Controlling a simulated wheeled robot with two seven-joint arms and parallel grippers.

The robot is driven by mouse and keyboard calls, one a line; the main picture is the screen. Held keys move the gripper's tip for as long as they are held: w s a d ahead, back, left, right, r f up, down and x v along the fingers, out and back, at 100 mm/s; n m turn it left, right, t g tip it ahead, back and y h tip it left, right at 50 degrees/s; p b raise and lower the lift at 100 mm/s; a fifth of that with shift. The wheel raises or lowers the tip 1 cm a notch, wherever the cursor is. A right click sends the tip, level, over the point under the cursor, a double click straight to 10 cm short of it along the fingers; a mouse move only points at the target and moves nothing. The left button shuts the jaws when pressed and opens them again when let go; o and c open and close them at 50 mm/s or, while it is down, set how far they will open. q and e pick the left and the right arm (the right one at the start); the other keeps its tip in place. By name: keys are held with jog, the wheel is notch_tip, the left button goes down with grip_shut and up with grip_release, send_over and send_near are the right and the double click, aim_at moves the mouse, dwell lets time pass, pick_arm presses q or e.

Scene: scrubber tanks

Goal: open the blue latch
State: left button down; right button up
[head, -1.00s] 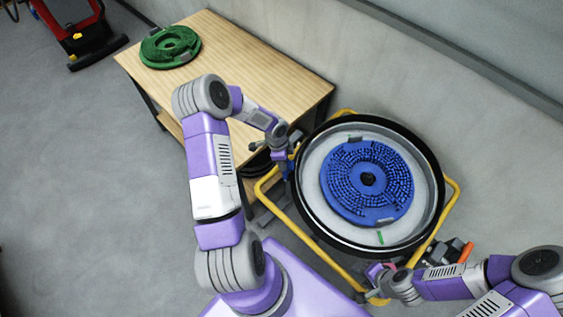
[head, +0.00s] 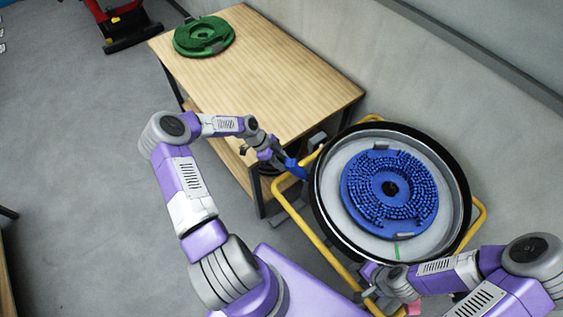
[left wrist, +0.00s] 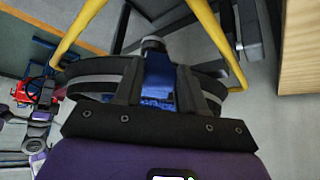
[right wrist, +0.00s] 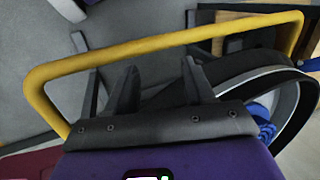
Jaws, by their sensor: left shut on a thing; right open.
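The blue latch (head: 296,169) sticks out from the left side of the round black-rimmed tank (head: 318,205) in the head view, angled away from its wall. My left gripper (head: 279,158) is shut on the latch's outer end. The left wrist view shows the blue latch (left wrist: 158,72) between the two dark fingers (left wrist: 160,88). My right gripper (head: 372,275) is open at the tank's front edge. In the right wrist view my right gripper's fingers (right wrist: 158,82) are spread with nothing between them, beside the yellow rail.
A blue bristled disc (head: 365,215) lies inside the tank. A yellow tube frame (head: 322,252) surrounds the tank. A wooden table (head: 270,75) with a green disc (head: 203,37) stands behind left.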

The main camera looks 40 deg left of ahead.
notch_tip(320, 180, down, 4)
jog(key=b, duration=0.2)
jog(key=shift+a+r+b, duration=0.1)
jog(key=shift+r+b, duration=0.1)
jog(key=shift+b, duration=0.15)
pick_arm(q)
jog(key=shift+s+a+f+t+h+b, duration=0.1)
jog(key=shift+s+a+f+h+b, duration=0.2)
jog(key=shift+f, duration=0.3)
jog(key=shift+s+a+f+t+h+b, duration=0.1)
jog(key=shift+a+f+h+b, duration=0.2)
jog(key=shift+f, duration=0.25)
jog(key=shift+s+a+f+t+h+b, duration=0.1)
jog(key=shift+s+a+f+h+b, duration=0.1)
jog(key=shift+f+h+b, duration=0.3)
pick_arm(e)
jog(key=shift+f, duration=0.9)
pick_arm(q)
jog(key=shift+f, duration=0.15)
jog(key=c, duration=0.7)
grip_release()
jog(key=shift+w, duration=0.15)
jog(key=shift+o, duration=0.3)
jog(key=v, duration=0.8)
jog(key=shift+d, duration=0.15)
